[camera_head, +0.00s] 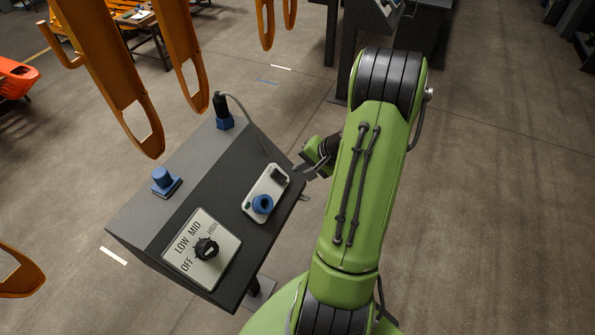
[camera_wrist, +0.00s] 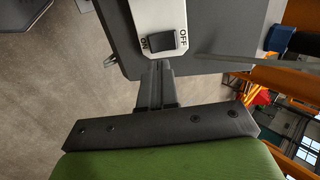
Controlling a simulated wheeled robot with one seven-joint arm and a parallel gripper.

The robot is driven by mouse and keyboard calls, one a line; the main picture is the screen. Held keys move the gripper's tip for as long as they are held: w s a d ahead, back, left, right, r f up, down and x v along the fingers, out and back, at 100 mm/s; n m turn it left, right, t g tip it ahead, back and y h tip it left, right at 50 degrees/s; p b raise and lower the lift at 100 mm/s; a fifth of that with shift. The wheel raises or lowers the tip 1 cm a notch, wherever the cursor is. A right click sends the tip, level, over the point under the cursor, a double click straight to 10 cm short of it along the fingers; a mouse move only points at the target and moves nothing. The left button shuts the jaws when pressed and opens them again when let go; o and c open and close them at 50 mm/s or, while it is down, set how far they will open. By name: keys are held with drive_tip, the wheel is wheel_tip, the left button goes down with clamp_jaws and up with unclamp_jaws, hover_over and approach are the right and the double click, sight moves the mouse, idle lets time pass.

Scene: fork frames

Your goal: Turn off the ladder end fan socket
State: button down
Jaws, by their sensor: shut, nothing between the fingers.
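The socket is a white plate (camera_head: 252,203) on the sloping top of a dark control box, with a round blue outlet (camera_head: 262,204) and a black rocker switch (camera_head: 279,174). In the wrist view, the rocker (camera_wrist: 161,39) sits between the labels ON at left and OFF at right. I cannot tell which side is pressed in. My gripper (camera_head: 301,172) is shut and empty, just right of the rocker end of the plate. In the wrist view, its fingertips (camera_wrist: 157,66) are at the plate's edge, close to the rocker; contact is unclear.
The control box (camera_head: 150,228) also bears an OFF-LOW-MID-HIGH dial (camera_head: 206,249), a blue fitting (camera_head: 163,181) and a black plug in a blue socket (camera_head: 223,112) with a cable. Orange hanging frames (camera_head: 107,62) are at upper left. Floor at right is open.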

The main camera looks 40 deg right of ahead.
wheel_tip(320, 180, up, 6)
drive_tip(key=s, duration=0.1)
drive_tip(key=shift+s+d, duration=0.3)
drive_tip(key=shift+s, duration=0.1)
drive_tip(key=shift+s+r, duration=0.1)
drive_tip(key=a+r+n+g+h, duration=0.1)
drive_tip(key=a+r+n, duration=0.35)
drive_tip(key=a, duration=0.45)
drive_tip(key=a+r+n+g, duration=0.2)
drive_tip(key=a+r+n, duration=0.25)
drive_tip(key=a, duration=0.45)
drive_tip(key=s+a+r+n, duration=0.2)
drive_tip(key=s+a, duration=0.1)
drive_tip(key=s, duration=0.2)
drive_tip(key=s+a+r+n+t+h, duration=0.1)
drive_tip(key=s+a+n, duration=0.2)
drive_tip(key=s+a, duration=0.1)
drive_tip(key=shift+s+r+h+b, duration=0.3)
drive_tip(key=shift+s+r, duration=0.1)
drive_tip(key=shift+s, duration=0.4)
